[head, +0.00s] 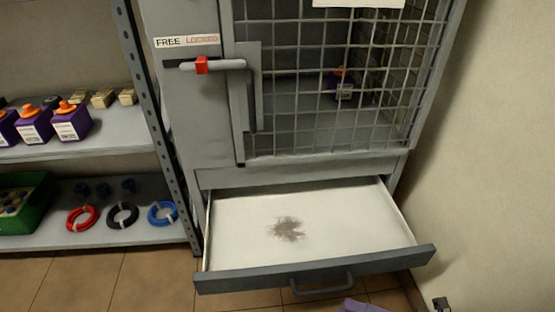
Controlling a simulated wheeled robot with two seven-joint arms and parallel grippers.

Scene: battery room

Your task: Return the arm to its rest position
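Neither of my grippers shows clearly in the head view. A small dark piece (441,304) shows at the bottom right edge, and I cannot tell what it is. The grey cabinet (178,110) stands in the middle with its mesh door (300,90) in its frame. A bolt with a red knob (202,65) sits under a "FREE LOCKED" label (187,41), the knob below the word LOCKED. The drawer (350,225) below is pulled out, empty except for a dark stain (286,229) on its white floor.
A purple container (342,84) stands behind the mesh. A shelf (120,138) at left holds purple bottles (70,122), a green crate (40,208) and red, black and blue rings (122,216). A purple object (358,306) is cut off at the bottom. A wall (490,150) closes the right.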

